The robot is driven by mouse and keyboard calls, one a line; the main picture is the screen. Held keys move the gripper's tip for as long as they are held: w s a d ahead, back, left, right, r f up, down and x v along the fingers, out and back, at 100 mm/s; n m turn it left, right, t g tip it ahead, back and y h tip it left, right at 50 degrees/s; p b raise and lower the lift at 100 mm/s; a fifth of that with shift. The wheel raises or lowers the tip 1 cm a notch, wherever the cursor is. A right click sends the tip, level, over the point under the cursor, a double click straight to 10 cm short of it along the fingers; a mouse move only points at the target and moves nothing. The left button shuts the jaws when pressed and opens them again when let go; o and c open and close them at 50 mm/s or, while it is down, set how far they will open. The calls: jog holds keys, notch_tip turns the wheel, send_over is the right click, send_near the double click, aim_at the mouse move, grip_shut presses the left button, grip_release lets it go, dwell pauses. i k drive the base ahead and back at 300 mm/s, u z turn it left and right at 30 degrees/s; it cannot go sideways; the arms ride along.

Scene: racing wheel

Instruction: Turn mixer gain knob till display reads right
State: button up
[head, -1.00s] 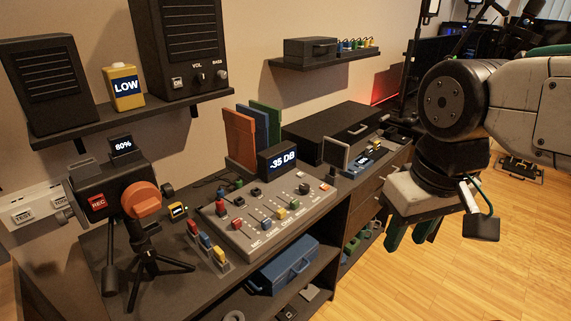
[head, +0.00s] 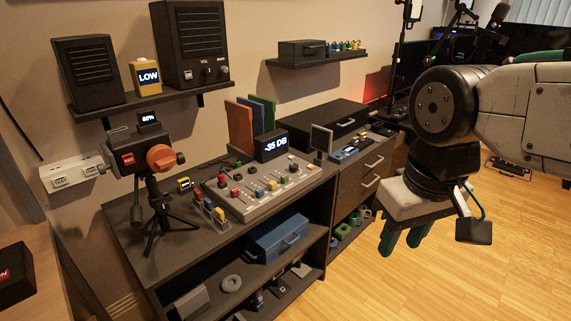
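The grey mixer (head: 262,188) sits on the dark cabinet top, left of the picture's middle, in the head view. It carries several coloured knobs and sliders; which one is the gain knob is too small to tell. Its black display (head: 272,146) stands at its back edge and reads "-35 DB". My gripper (head: 403,240) hangs at the right, pointing down, over the floor in front of the cabinet. It is to the right of the mixer and well apart from it. Its green fingers show a gap with nothing seen between them.
A camera on a tripod (head: 158,170) stands left of the mixer. A small monitor (head: 321,140) and a blue device (head: 350,150) are right of it. A shelf (head: 150,98) with speakers and a yellow "LOW" box hangs above. Wooden floor (head: 460,270) at the right is clear.

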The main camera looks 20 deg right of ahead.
aim_at(294, 167)
jog(key=u, duration=0.1)
jog(key=i, duration=1.1)
jog(key=z, duration=0.35)
